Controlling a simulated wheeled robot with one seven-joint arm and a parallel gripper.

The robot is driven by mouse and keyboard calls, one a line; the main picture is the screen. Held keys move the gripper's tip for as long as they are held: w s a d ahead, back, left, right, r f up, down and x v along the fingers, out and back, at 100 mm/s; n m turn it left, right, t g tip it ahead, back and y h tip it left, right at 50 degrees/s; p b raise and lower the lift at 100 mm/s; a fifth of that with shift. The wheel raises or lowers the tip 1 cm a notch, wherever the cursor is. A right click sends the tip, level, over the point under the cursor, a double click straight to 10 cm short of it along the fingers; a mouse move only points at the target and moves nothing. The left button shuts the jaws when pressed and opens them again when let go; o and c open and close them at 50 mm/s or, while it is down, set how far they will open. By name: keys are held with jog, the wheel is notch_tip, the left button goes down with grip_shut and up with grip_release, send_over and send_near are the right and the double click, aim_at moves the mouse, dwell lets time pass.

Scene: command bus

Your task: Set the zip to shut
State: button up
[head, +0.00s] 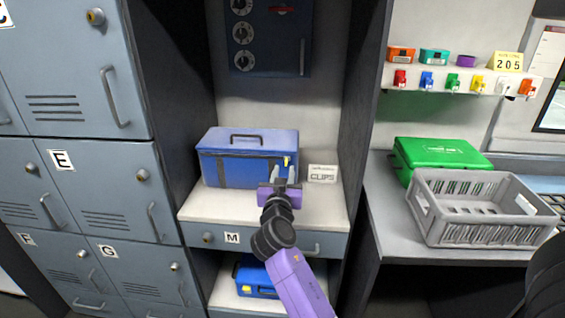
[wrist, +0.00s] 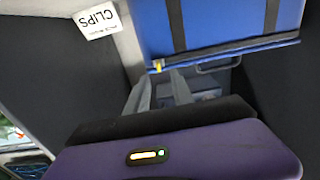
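A blue soft bag (head: 235,170) with dark straps and a top handle sits on the white shelf. Its zip line (wrist: 225,53) runs along the bag's edge in the wrist view. A small yellow zip pull (head: 286,161) is near the right end of the bag's front; it also shows in the wrist view (wrist: 158,66). My gripper (head: 284,172) is in front of the bag's right end. Its two grey fingers are apart in the wrist view (wrist: 158,82), with the pull in line with the gap between them. I cannot tell whether they touch it.
A white CLIPS card (head: 321,174) stands right of the bag. A dark partition closes the niche on the right. Grey lockers (head: 90,200) stand left. A grey crate (head: 480,220) and green case (head: 440,155) are on the right counter. A blue box (head: 258,275) is below.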

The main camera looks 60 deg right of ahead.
aim_at(286, 162)
jog(key=shift+p+x, duration=0.6)
jog(key=shift+x, duration=2.1)
grip_shut()
